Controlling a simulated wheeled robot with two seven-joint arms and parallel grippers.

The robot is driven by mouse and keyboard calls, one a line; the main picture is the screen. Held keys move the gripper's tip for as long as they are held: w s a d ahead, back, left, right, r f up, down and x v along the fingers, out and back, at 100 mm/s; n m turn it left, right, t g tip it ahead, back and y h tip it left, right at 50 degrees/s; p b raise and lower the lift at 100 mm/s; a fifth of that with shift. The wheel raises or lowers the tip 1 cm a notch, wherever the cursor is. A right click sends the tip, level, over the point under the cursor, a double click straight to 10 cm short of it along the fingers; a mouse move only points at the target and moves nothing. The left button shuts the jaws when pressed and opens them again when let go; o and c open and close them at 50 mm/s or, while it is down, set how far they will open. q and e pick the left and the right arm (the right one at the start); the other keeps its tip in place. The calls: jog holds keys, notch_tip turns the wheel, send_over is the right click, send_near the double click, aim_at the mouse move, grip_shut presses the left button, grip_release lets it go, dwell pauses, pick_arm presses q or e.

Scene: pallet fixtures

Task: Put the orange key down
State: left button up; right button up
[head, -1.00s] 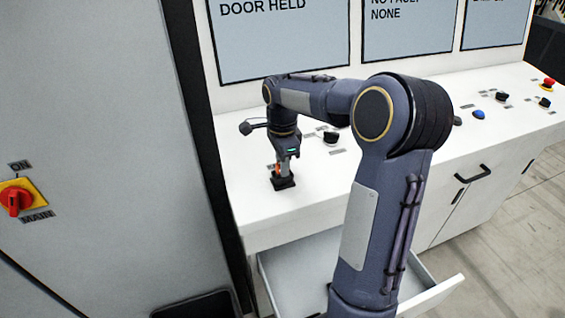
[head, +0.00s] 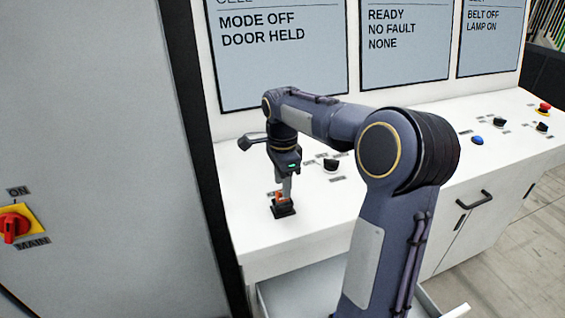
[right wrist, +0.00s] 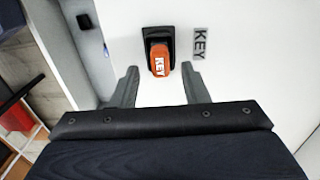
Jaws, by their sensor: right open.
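The orange key (head: 281,197) sits in a small black holder (head: 284,210) on the white console top. My right gripper (head: 284,190) is above the key, pointing down. In the right wrist view its two fingers (right wrist: 160,84) stand apart, one to each side of and short of the key, not touching it. My left gripper is not in view.
The white console (head: 245,235) carries knobs and a blue button (head: 477,140). An open drawer (head: 300,290) sticks out below its front edge. Screens (head: 285,60) stand behind. A grey cabinet with a red main switch (head: 14,226) is at the left.

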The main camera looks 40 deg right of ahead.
notch_tip(320, 180, up, 9)
jog(key=shift+f, duration=0.15)
jog(key=s+a+f+n+t+y, duration=0.2)
jog(key=s+a+f+n, duration=0.3)
jog(key=s+a+n, duration=0.3)
jog(key=s+a+f+n+t+y, duration=0.1)
jog(key=s+a+f+n+t, duration=0.2)
jog(key=s+a+n, duration=0.6)
jog(key=s+f+n, duration=0.2)
jog(key=s+n, duration=0.1)
jog(key=s, duration=0.1)
jog(key=shift+s+a+f+t+y, duration=0.2)
jog(key=shift+s+f+t+y, duration=0.1)
jog(key=shift+s+f+y, duration=0.1)
